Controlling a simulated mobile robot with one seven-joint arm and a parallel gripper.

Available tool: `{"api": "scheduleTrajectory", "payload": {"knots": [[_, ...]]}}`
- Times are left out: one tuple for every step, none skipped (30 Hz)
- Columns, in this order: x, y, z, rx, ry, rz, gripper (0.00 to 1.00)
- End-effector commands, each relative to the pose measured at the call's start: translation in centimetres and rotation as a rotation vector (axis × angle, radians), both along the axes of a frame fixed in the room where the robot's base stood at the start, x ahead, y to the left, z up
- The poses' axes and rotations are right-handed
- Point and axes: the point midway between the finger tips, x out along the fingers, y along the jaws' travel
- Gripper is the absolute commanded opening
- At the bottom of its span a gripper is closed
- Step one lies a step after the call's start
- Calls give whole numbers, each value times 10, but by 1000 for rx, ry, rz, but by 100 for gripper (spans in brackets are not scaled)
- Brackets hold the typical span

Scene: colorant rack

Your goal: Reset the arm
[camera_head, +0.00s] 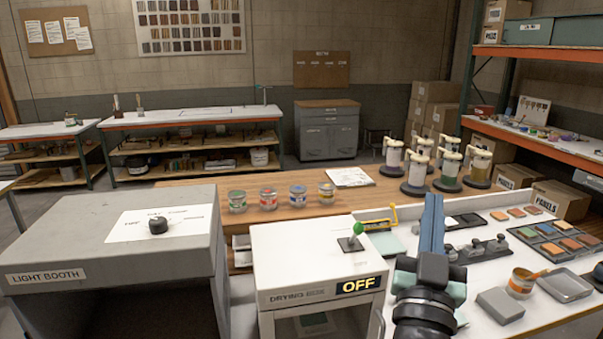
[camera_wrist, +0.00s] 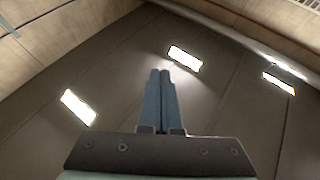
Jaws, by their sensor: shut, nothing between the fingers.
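My gripper (camera_head: 432,222) is in the lower middle right of the head view, with its blue fingers raised and pointing up above the white worktop. In the wrist view the two blue fingers (camera_wrist: 160,75) are together with nothing between them. The wrist view looks up at the ceiling, with bright lights around the fingers. The dark wrist of my arm hides part of the worktop behind it.
A drying box (camera_head: 300,262) reading OFF, with a green-knobbed lever, stands left of my arm. The light booth (camera_head: 60,240) is further left. Several cans and colorant dispensers (camera_head: 415,180) stand on the wooden table (camera_head: 200,195) behind. Pans and color blocks cover the right worktop (camera_head: 540,312).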

Motion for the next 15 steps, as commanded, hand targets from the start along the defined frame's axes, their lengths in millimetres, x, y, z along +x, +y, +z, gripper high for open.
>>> {"api": "scheduleTrajectory", "payload": {"knots": [[-10,21,39,1,-52,26,0],[-16,32,58,2,-74,41,0],[-26,47,83,3,-104,63,0],[-35,59,101,4,-126,83,0],[-45,71,118,4,-145,103,0],[-59,87,139,3,-172,133,0],[-70,98,153,0,-190,156,0],[-81,110,167,-3,-207,180,0],[-96,123,182,-10,-227,210,0],[-107,133,192,-14,-242,233,0],[-118,142,201,-21,-254,253,0],[-130,152,210,-29,-268,278,0],[-139,159,216,-36,-278,295,0],[-147,164,221,-43,-286,307,0],[-155,171,225,-49,-294,324,0]]}}
